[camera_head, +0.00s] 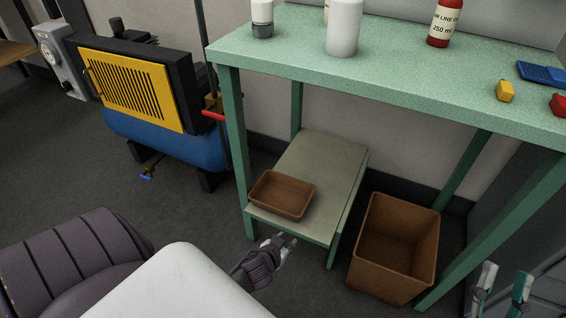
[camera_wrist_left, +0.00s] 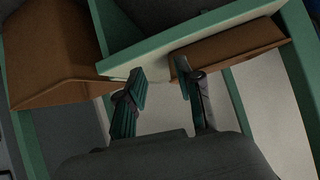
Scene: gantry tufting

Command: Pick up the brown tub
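A shallow brown tub (camera_head: 283,194) sits empty on the front end of the low shelf (camera_head: 318,165) under the green table. My left gripper (camera_head: 281,241) is open and empty just in front of the shelf's front edge, below and slightly right of the tub. In the left wrist view the tub (camera_wrist_left: 235,48) shows at the upper right, and the open fingers (camera_wrist_left: 161,80) are near the shelf edge, one fingertip close to the tub's edge; I cannot tell if they touch. My right gripper (camera_head: 506,280) is open and empty at the lower right.
A deep brown bin (camera_head: 396,245) stands on the floor right of the shelf. The green table (camera_head: 390,75) stands above, with bottles and small coloured blocks. Its legs flank the shelf. A blue and yellow machine (camera_head: 135,90) is at left.

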